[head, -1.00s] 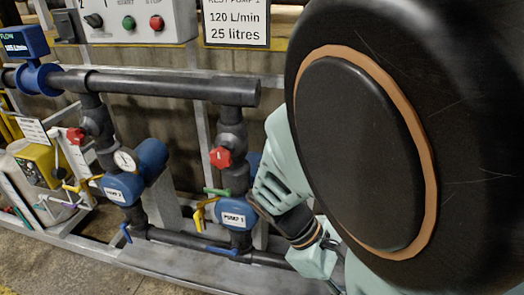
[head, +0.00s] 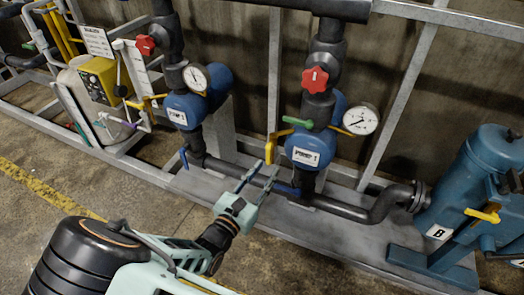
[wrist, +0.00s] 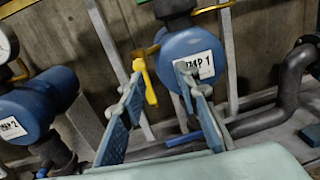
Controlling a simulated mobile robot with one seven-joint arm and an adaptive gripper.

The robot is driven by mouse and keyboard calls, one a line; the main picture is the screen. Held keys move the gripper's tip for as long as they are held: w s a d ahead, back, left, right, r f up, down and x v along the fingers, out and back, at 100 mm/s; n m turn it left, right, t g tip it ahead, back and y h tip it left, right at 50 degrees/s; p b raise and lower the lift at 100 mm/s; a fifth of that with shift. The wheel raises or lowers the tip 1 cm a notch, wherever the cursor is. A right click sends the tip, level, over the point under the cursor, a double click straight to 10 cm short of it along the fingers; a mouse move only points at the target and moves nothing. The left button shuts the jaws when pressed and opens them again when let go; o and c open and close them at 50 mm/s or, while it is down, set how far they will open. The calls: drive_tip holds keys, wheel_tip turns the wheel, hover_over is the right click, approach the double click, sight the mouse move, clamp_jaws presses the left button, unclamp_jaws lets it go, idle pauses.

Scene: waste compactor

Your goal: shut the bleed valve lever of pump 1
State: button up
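Pump 1 (head: 308,149) is a blue pump with a white label, also seen in the wrist view (wrist: 196,58). A yellow lever (head: 271,150) hangs down on its left side; no tag shows whether it is the bleed valve. In the wrist view this yellow lever (wrist: 149,84) appears between my fingers, nearer the left one. A green lever (head: 297,122) sits above the pump label, and a blue lever (head: 286,188) sits on the pipe below. My gripper (head: 265,170) is open and empty, in front of and to the left of pump 1. Contact with the lever cannot be told.
Pump 2 (head: 186,112) stands to the left with its own gauge. A red handwheel (head: 315,79) and a gauge (head: 360,119) are above and right of pump 1. A blue tank (head: 478,185) with a yellow handle stands at the right. The floor in front is clear.

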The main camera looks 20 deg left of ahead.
sight(268, 154)
drive_tip(key=w, duration=0.3)
drive_tip(key=w+a+f+n+y+b, duration=0.1)
drive_tip(key=w, duration=0.2)
drive_tip(key=w+a+f+y+b, duration=0.1)
drive_tip(key=w, duration=0.3)
drive_tip(key=shift+f+n, duration=0.25)
drive_tip(key=shift+n, duration=0.05)
clamp_jaws()
